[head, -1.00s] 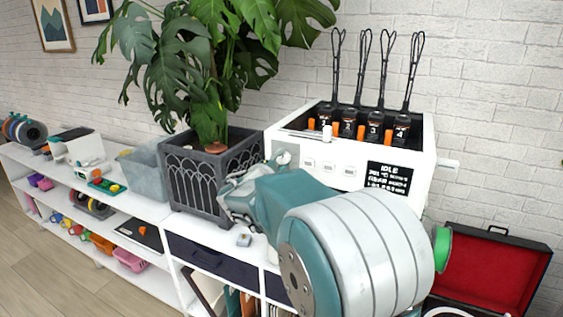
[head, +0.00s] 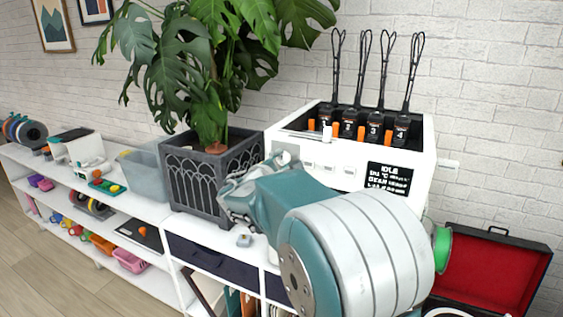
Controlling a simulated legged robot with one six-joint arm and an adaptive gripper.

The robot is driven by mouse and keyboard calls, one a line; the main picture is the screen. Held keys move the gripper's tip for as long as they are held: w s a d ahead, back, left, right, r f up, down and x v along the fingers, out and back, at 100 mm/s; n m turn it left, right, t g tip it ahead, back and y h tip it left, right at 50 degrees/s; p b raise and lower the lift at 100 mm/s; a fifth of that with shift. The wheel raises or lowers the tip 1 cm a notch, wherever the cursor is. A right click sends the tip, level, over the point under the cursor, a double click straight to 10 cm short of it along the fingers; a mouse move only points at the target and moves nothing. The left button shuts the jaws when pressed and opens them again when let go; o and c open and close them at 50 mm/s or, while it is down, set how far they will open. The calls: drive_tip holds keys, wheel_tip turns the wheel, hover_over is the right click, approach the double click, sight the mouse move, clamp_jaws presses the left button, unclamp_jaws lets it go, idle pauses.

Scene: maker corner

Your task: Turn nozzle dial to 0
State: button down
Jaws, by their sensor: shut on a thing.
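The white machine (head: 345,150) stands on the shelf unit in the head view. Its dark display (head: 389,181) reads IDLE, with smaller lines of text that are hard to read. A grey square plate (head: 290,149) sits at the left end of its front face. My gripper (head: 274,163) reaches in from the lower right, its fingers at this plate. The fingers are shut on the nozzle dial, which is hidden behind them. My arm covers the lower part of the machine's front.
A plant in a dark latticed planter (head: 190,190) stands close to the left of my gripper. Several numbered black units with wire loops stand in the machine's top. An open red-lined case (head: 495,275) lies at the right. A small grey object (head: 244,240) sits on the shelf top.

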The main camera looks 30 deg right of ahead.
drive_tip(key=shift+a+f, duration=0.1)
drive_tip(key=shift+f, duration=0.1)
drive_tip(key=shift+c, duration=1.3)
unclamp_jaws()
drive_tip(key=shift+w, duration=0.15)
drive_tip(key=shift+r, duration=0.1)
drive_tip(key=v, duration=1.2)
